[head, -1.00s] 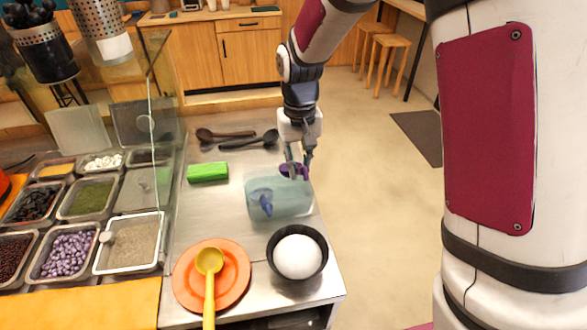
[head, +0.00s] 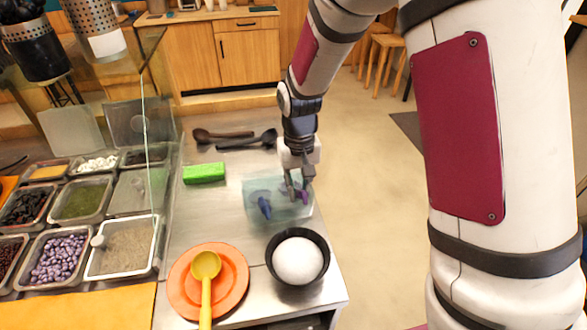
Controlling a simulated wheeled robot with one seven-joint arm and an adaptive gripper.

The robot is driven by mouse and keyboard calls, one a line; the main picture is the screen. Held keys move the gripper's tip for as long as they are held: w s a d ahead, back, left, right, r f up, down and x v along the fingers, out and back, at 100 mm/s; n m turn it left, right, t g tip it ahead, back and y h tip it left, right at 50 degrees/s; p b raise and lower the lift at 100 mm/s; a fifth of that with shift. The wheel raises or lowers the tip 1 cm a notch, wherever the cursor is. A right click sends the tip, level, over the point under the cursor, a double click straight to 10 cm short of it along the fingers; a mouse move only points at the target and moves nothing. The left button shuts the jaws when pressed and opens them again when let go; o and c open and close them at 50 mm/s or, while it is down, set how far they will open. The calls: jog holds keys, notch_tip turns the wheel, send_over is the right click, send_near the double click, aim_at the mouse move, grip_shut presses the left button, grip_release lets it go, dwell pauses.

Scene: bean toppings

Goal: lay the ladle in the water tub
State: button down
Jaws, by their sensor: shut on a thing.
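The water tub (head: 255,186) is a translucent bluish box on the steel counter. My gripper (head: 297,190) points down into its right part. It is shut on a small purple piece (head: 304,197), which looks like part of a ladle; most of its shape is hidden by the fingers. A blue utensil (head: 264,207) stands tilted in the left part of the tub. A yellow ladle (head: 206,268) lies across an orange plate (head: 238,283) at the front.
A black bowl with a white ball (head: 297,260) stands just in front of the tub. A green block (head: 204,173) lies to its left, and dark spoons (head: 245,142) lie behind. A glass screen and topping trays (head: 123,247) are at the left. The counter's right edge is close.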

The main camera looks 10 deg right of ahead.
jog(key=c, duration=1.4)
grip_release()
jog(key=shift+o, duration=0.2)
notch_tip(320, 180, up, 12)
jog(key=s+d+r+t, duration=0.2)
jog(key=s+d+r, duration=0.3)
jog(key=s+r, duration=0.45)
jog(key=s+d+r+t, duration=0.1)
jog(key=s, duration=0.5)
jog(key=s+d+r+t, duration=0.2)
jog(key=s, duration=0.4)
jog(key=shift+s, duration=0.25)
